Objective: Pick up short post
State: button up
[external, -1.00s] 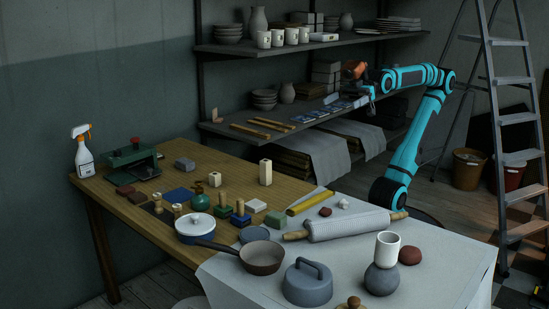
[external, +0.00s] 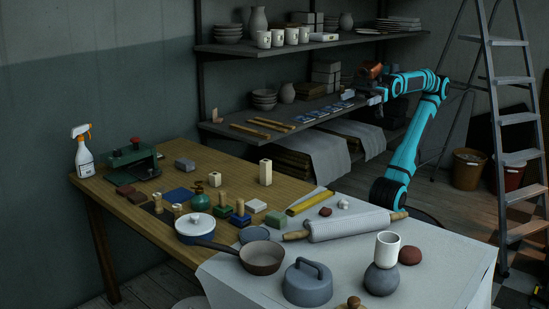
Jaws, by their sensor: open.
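A short cream post (external: 214,179) stands upright on the wooden table, left of a taller cream post (external: 266,172). Both have a small dark mark on top. My gripper (external: 352,94) is far from them, up at the right end of the lower shelf, on the end of my turquoise arm. It is open, small and dark in this view, and I see nothing between its fingers.
A rolling pin (external: 350,226), pan (external: 262,257) and white cup (external: 388,246) crowd the pale table. Shelves stand behind.

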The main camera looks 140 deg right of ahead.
jog(key=c, duration=0.4)
jog(key=shift+w, duration=0.1)
jog(key=w+d+g+h, duration=0.3)
jog(key=w+d+g, duration=0.2)
jog(key=w+d, duration=0.55)
jog(key=n+g+y, duration=0.1)
jog(key=g+y, duration=0.2)
jog(key=g, duration=0.9)
send_over(215, 174)
notch_tip(215, 174, down, 19)
jog(key=f, duration=1.6)
jog(key=shift+s+d+f, duration=0.1)
jog(key=shift+d, duration=0.1)
